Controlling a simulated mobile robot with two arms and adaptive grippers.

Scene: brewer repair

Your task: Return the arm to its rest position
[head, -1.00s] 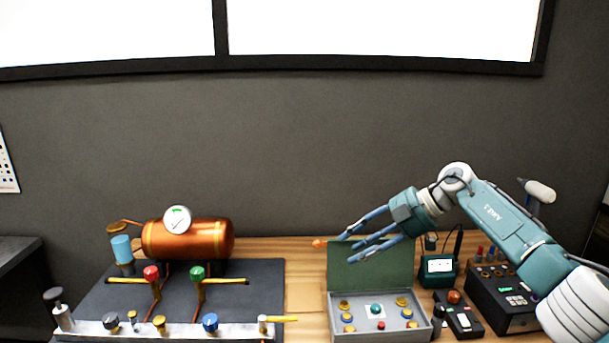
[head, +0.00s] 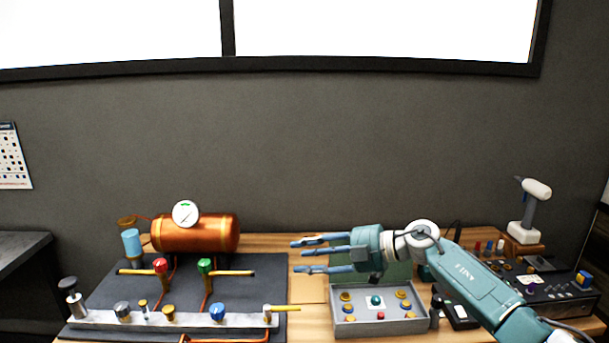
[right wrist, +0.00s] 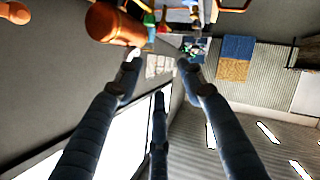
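My right arm comes in from the lower right in the head view. In the right wrist view the fingers (right wrist: 155,75) are also apart and empty. The copper boiler (head: 195,234) with its round gauge (head: 186,214) stands to the left, apart from the fingertips; it also shows in the right wrist view (right wrist: 112,25). My left gripper is not in view.
A dark mat (head: 255,275) carries the boiler, valves and a pale manifold bar (head: 185,320). A white cordless tool (head: 532,200) stands at the right behind a black control box (head: 550,291). The wall space above the bench is clear.

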